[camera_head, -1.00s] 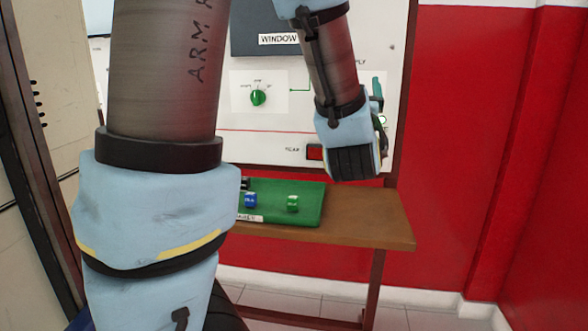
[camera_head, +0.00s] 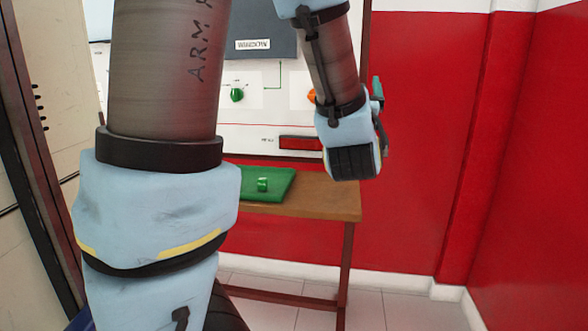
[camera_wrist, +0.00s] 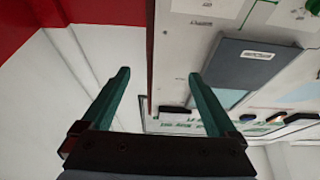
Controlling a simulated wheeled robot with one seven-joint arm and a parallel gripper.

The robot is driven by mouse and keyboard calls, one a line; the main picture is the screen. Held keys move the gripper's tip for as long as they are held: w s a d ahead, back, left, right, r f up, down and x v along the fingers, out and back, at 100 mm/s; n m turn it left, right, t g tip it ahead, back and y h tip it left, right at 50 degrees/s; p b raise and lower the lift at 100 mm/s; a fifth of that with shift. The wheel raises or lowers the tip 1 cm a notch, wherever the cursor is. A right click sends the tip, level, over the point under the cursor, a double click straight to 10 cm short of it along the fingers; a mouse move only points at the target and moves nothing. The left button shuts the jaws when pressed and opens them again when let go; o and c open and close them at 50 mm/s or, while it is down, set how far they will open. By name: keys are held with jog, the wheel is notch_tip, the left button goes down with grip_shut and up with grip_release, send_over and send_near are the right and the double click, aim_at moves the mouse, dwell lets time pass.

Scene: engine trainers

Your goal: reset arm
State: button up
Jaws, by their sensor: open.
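My gripper (camera_wrist: 157,95) shows in the wrist view with its two teal fingers wide apart and nothing between them. It is open and empty. In the head view my arm fills the left and hangs in the upper middle, in front of the trainer panel. The fingers are mostly hidden there behind my wrist, with a teal bit showing at its right edge. The white trainer panel (camera_head: 290,143) stands behind the arm, and its edge also shows between and right of the fingers in the wrist view (camera_wrist: 178,60).
A wooden table (camera_head: 330,198) stands under the panel. A red wall (camera_head: 420,150) closes the right side. A beige cabinet (camera_head: 50,130) stands at left. Tiled floor is open at lower right.

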jog(key=w+a+f+g, duration=0.25)
jog(key=f+g, duration=0.25)
jog(key=f, duration=0.5)
jog(key=s+a+f+g+y, duration=0.1)
jog(key=a+f+g, duration=0.2)
jog(key=f, duration=0.2)
jog(key=s+a+f+g, duration=0.2)
jog(key=a+f+g, duration=0.1)
jog(key=f, duration=0.2)
jog(key=s+a+f+g+y, duration=0.1)
jog(key=s+a+f+g, duration=0.1)
jog(key=a+f+g, duration=0.1)
jog(key=shift+a+f+g+y, duration=0.15)
jog(key=shift+a+f, duration=0.1)
jog(key=shift+f, duration=0.25)
jog(key=shift+a+f+g+y, duration=0.15)
jog(key=shift+a+f, duration=0.1)
jog(key=shift+f, duration=0.2)
jog(key=s+a+f+n+g+y, duration=0.1)
jog(key=s+a+f+g, duration=0.35)
jog(key=s+a, duration=0.35)
notch_tip(320, 180, down, 10)
jog(key=s+d+g+b, duration=0.1)
jog(key=s+d+b, duration=0.1)
jog(key=b, duration=0.8)
notch_tip(320, 180, up, 30)
jog(key=p, duration=3)
jog(key=shift+o, duration=0.5)
jog(key=shift+r, duration=0.1)
